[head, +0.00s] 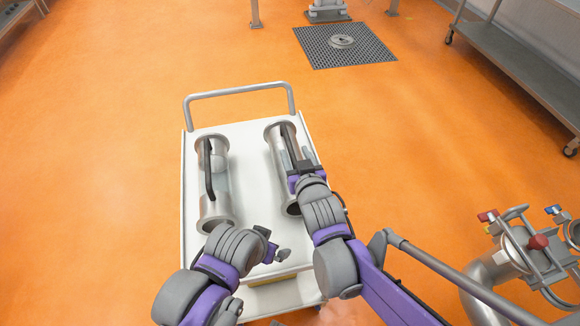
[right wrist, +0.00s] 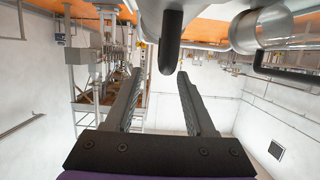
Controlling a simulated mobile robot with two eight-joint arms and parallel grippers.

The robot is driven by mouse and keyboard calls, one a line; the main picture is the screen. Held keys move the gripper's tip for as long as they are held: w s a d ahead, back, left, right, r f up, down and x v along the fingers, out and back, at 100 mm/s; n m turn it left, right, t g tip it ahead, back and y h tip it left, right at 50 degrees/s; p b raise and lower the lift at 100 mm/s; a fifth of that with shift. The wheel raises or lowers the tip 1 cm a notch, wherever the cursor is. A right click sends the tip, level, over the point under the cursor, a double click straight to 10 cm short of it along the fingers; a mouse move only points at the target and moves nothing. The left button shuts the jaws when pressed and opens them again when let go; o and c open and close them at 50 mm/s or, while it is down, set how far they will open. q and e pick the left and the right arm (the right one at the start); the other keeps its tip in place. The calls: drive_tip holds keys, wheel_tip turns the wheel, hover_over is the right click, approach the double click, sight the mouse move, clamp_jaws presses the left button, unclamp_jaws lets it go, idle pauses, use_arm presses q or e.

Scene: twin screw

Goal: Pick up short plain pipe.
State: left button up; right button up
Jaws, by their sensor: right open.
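Two clear pipes with metal end flanges and black handles lie on a white cart (head: 250,160). I cannot tell which is the short plain one. My right gripper is open over the right pipe, close to its black handle. In the right wrist view the open fingers (right wrist: 158,76) have nothing between them, and a black handle end (right wrist: 171,35) shows just beyond the tips. My left gripper (head: 271,246) is low over the cart's near end, apart from both pipes.
The cart has a grey push handle (head: 238,92) at its far end. Piping with red and blue valves (head: 537,242) stands at the lower right. A grey shelf (head: 520,65) is at the upper right. Orange floor around the cart's far and left sides is clear.

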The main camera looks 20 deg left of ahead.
sight(291, 148)
drive_tip(key=b+x, duration=0.1)
drive_tip(key=x, duration=0.3)
drive_tip(key=shift+a+f, duration=0.2)
drive_tip(key=shift+a, duration=0.05)
clamp_jaws()
drive_tip(key=shift+r, duration=0.1)
idle(1.0)
